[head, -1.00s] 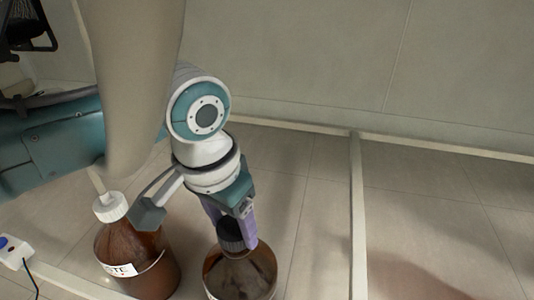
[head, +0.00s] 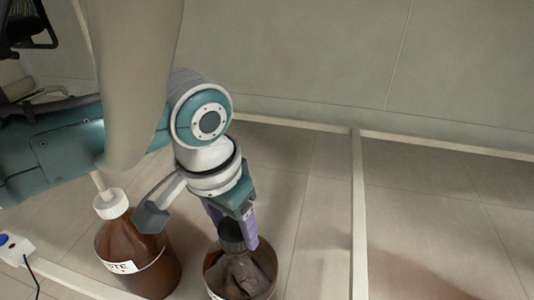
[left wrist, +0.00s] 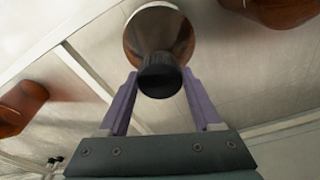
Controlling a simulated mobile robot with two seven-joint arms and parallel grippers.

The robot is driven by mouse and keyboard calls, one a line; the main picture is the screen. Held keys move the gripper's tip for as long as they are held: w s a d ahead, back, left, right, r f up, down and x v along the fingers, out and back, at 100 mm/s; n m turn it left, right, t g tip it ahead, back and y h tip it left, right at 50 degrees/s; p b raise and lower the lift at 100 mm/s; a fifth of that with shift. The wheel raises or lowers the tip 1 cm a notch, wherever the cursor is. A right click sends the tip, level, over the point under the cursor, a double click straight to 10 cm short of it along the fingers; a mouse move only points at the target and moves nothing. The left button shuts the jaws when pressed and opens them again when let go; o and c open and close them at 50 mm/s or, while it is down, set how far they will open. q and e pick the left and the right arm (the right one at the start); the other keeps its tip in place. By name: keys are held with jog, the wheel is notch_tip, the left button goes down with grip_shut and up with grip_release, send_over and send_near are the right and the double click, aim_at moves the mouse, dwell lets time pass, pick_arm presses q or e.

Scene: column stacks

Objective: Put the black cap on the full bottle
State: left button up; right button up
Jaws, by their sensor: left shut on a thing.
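My left gripper (head: 232,230) has its purple fingers closed on the black cap (head: 232,242), one on each side. The cap also shows between the fingers in the left wrist view (left wrist: 160,80). A brown glass bottle (head: 240,277) stands directly under the cap, its lower part cut off by the frame. The bottle also shows beyond the cap in the left wrist view (left wrist: 158,32). The cap hides the bottle's mouth, so I cannot tell whether it is seated or just above the neck. My right gripper is not in view.
A brown bottle with a white cap, a tube and a waste label (head: 135,255) stands close to the left of the gripper. A white box with a blue button (head: 14,248) and a cable lies at far left.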

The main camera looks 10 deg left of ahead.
pick_arm(q)
jog(key=shift+f, duration=0.2)
jog(key=o, duration=1.5)
notch_tip(320, 180, up, 10)
jog(key=s+p, duration=0.1)
jog(key=p, duration=0.8)
jog(key=shift+s+a, duration=0.2)
jog(key=shift+a, duration=0.1)
